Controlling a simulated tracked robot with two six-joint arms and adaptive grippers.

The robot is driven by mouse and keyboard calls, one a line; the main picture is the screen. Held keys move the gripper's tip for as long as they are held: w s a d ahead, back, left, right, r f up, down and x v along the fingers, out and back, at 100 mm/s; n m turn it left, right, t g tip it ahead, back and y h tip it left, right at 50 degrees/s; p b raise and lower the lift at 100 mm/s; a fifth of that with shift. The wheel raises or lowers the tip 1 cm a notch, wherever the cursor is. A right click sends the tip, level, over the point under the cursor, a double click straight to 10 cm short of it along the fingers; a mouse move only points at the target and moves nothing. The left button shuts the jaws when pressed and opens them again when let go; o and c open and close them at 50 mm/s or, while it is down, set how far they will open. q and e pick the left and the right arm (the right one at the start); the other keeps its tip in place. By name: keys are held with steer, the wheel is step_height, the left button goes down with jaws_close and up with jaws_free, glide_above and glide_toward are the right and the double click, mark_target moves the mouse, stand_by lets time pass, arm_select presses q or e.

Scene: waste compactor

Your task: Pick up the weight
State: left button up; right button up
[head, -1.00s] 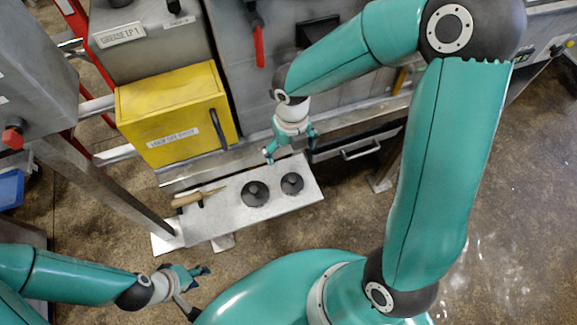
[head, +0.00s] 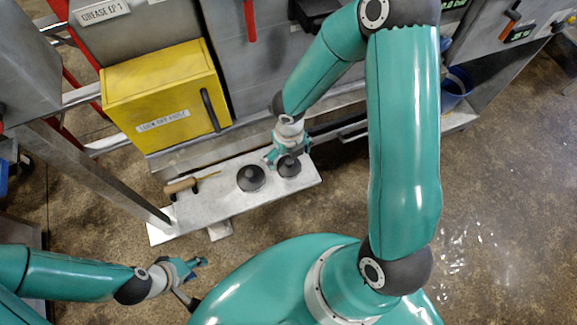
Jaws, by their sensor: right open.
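Two dark round weights with knobs stand on a light metal bench (head: 225,203). The left weight (head: 251,178) stands free. The right weight (head: 289,167) is at my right gripper (head: 283,159), which comes down from above with its fingers open over or beside the weight's far side. Whether the fingers touch it I cannot tell. My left gripper (head: 193,268) is at the lower left, away from the bench and weights. Its fingers look apart, and nothing shows between them.
A wooden-handled tool (head: 183,186) lies on the bench left of the weights. A yellow box (head: 160,95) stands behind the bench. A grey post (head: 110,180) slants down to the bench's left end. The floor at right is clear.

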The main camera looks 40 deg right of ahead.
mark_target(290, 162)
step_height(290, 162, down, 3)
steer(key=shift+f+b, duration=0.2)
steer(key=shift+b, duration=0.3)
steer(key=shift+c, duration=0.2)
steer(key=c, duration=1.1)
steer(key=shift+s, duration=0.2)
steer(key=c, duration=0.7)
jaws_close()
